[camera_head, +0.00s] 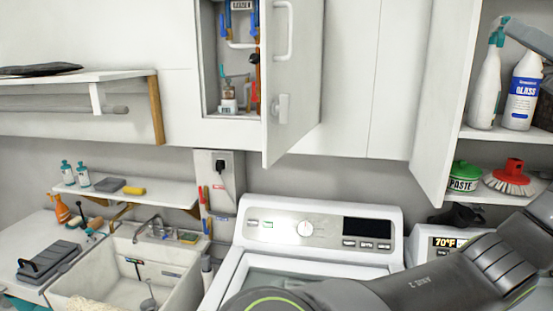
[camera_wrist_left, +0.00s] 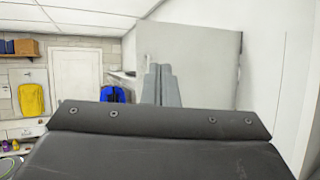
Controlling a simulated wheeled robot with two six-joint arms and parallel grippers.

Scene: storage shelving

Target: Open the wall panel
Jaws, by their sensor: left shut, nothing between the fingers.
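The wall panel (camera_head: 300,75) is a pale door hinged at its right edge. It stands partly open, its free left edge swung out from a wall compartment. Its outer face carries a white bar handle (camera_head: 283,30) and a smaller white fitting (camera_head: 283,108). My left gripper (camera_head: 512,27) is at the upper right, well to the right of the panel, overlapping the shelf bottles. In the left wrist view its grey fingers (camera_wrist_left: 163,85) are shut and empty, with a grey panel (camera_wrist_left: 205,60), apparently this door, behind them. My right gripper is not in view.
Pipes and a small bottle show inside the compartment (camera_head: 210,60). A shelf cabinet with an open white door (camera_head: 440,100) holds a glass-cleaner bottle (camera_head: 522,92) and brush (camera_head: 511,176). A washer (camera_head: 305,232) and sink (camera_head: 130,262) stand below.

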